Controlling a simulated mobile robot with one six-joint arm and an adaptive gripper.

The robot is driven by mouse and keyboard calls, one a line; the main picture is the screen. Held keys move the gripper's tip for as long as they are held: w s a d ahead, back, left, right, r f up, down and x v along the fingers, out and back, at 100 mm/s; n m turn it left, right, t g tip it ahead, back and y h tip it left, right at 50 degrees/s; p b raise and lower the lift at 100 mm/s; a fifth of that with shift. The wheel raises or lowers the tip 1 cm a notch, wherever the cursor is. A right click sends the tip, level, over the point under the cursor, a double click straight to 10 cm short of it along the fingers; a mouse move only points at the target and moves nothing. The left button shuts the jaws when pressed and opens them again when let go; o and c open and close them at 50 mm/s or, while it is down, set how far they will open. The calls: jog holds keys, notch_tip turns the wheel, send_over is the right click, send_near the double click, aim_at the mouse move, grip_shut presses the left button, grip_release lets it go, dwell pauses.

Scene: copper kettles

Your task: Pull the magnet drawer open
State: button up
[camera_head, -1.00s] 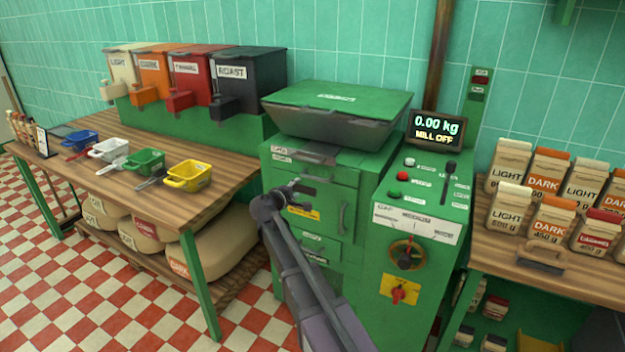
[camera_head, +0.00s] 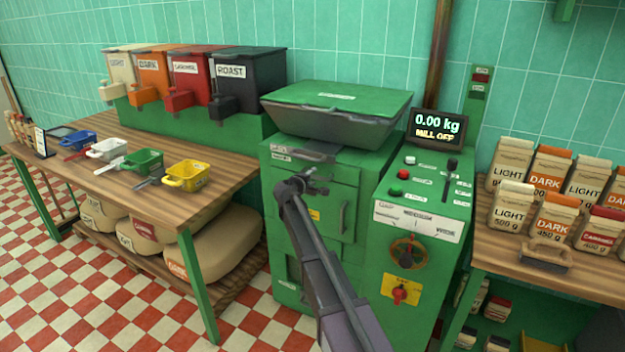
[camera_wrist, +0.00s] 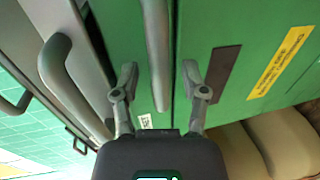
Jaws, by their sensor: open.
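The green mill cabinet stands in the middle of the head view. A slim top drawer with a grey handle (camera_head: 308,156) is at the top of its front. Its small label is too blurred to read, so I cannot confirm that it is the magnet drawer. My gripper (camera_head: 318,181) is below that handle, in front of the green front. In the wrist view my gripper (camera_wrist: 160,76) is open, and a grey bar handle (camera_wrist: 157,40) lies between its fingers, without visible gripping. A larger curved grey handle (camera_wrist: 62,85) is left of the fingers.
An upright door handle (camera_head: 342,218) is right of my gripper. A grey hopper with a green lid (camera_head: 340,100) overhangs the cabinet. The wooden table (camera_head: 105,180) with coloured scoops is to the left, and a shelf of coffee bags (camera_head: 555,215) to the right.

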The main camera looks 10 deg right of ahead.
jog(key=shift+w+d, duration=0.2)
jog(key=shift+w, duration=0.1)
